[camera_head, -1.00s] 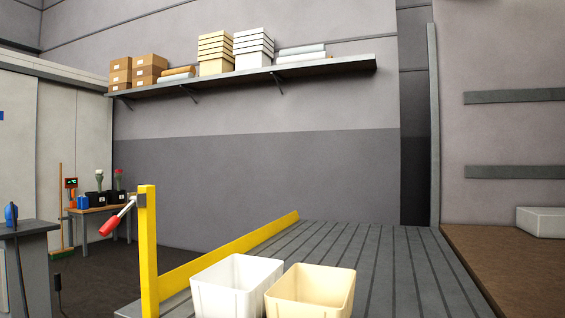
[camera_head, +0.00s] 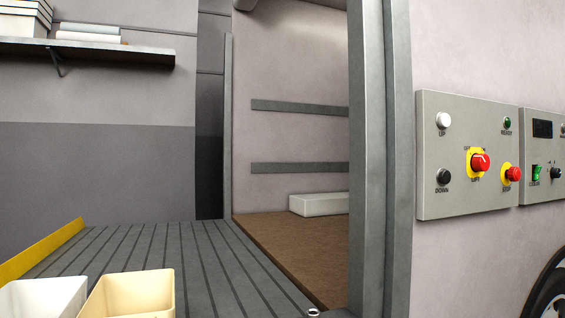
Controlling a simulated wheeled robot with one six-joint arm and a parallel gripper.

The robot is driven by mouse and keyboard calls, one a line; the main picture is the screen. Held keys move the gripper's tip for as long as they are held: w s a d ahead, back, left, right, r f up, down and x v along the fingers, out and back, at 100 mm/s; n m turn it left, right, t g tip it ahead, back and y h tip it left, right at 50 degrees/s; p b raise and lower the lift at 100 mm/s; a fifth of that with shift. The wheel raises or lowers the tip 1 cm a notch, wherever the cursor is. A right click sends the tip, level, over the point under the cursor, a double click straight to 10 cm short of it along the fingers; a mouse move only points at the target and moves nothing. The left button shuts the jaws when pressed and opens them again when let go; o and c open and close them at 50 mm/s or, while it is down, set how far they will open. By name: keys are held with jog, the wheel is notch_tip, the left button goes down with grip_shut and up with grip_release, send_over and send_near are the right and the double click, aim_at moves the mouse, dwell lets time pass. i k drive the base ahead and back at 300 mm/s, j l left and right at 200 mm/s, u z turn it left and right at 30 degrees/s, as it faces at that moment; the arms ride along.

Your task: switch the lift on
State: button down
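The lift control panel (camera_head: 466,190) is a grey plate on the pale wall at the right. Its red rotary lift switch (camera_head: 480,162) sits on a yellow plate marked off and on; its exact position is too small to tell. A white up button (camera_head: 443,120) and a dark down button (camera_head: 443,177) are at its left. A green ready lamp (camera_head: 507,123) is at upper right, and a red stop button (camera_head: 512,174) on yellow is at lower right. The ribbed grey lift platform (camera_head: 185,250) lies at lower left. My gripper is not in view.
A second panel (camera_head: 542,185) with a display and green switch is cut off at the right edge. Grey door posts (camera_head: 366,150) stand left of the panels. A white bin (camera_head: 40,300) and cream bin (camera_head: 130,295) stand at the front left. A wheel (camera_head: 550,300) shows at lower right.

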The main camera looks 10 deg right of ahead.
aim_at(480, 161)
jog(key=z, duration=0.4)
jog(key=j+z, duration=0.15)
jog(key=z, duration=0.7)
jog(key=j+z, duration=0.1)
jog(key=z, duration=0.3)
